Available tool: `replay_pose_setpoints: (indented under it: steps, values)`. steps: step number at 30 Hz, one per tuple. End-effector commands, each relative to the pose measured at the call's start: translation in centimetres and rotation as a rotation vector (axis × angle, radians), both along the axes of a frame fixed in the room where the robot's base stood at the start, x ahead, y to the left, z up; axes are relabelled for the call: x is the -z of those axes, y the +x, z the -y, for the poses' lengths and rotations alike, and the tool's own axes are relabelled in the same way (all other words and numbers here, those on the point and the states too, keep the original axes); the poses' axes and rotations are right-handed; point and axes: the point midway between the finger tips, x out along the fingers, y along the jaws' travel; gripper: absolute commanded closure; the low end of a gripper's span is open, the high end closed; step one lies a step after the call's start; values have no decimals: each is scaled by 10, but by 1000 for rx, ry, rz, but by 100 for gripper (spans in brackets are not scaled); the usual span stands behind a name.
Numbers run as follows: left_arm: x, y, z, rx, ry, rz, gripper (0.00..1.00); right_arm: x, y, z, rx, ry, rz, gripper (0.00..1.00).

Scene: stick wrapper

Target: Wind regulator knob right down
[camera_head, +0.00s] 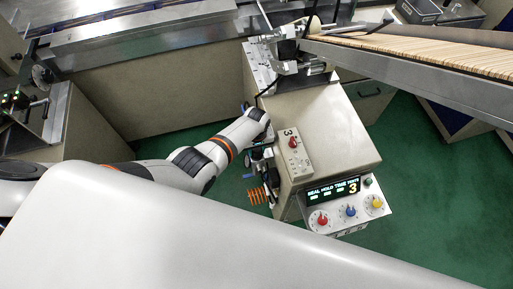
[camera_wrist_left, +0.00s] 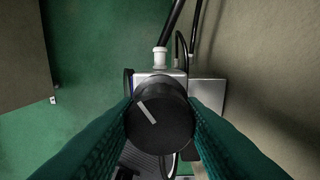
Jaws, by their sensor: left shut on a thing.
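The regulator knob (camera_wrist_left: 160,122) is round and black with a white line that slants from upper left to lower right in the left wrist view. My left gripper (camera_wrist_left: 162,130) has its two green-tinted fingers on either side of the knob, shut on it. In the head view my left gripper (camera_head: 258,140) is at the left side of the beige machine cabinet, where the arm's end hides the knob. A grey metal regulator body (camera_wrist_left: 160,78) with a white fitting and black hose shows behind the knob. My right gripper is not in view.
The cabinet (camera_head: 330,130) carries a panel with a red knob (camera_head: 293,142) and a control box (camera_head: 345,210) with red, blue and yellow knobs. An orange coil (camera_head: 258,196) hangs below the gripper. A chute of sticks (camera_head: 430,55) runs to the right. Green floor is open around the cabinet.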

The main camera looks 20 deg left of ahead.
Motion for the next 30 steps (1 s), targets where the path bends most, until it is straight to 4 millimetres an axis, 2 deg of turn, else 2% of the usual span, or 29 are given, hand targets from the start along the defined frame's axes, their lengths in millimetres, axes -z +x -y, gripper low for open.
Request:
replay_pose_setpoints:
  steps: [12, 29, 30]
  values:
    - [-1, 2, 0, -186, 2, 4, 87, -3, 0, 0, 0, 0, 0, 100]
    - [-2, 2, -1, -213, 1, 5, 87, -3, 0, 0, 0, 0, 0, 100]
    - [-2, 2, -1, -213, 1, 5, 58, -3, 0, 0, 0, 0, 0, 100]
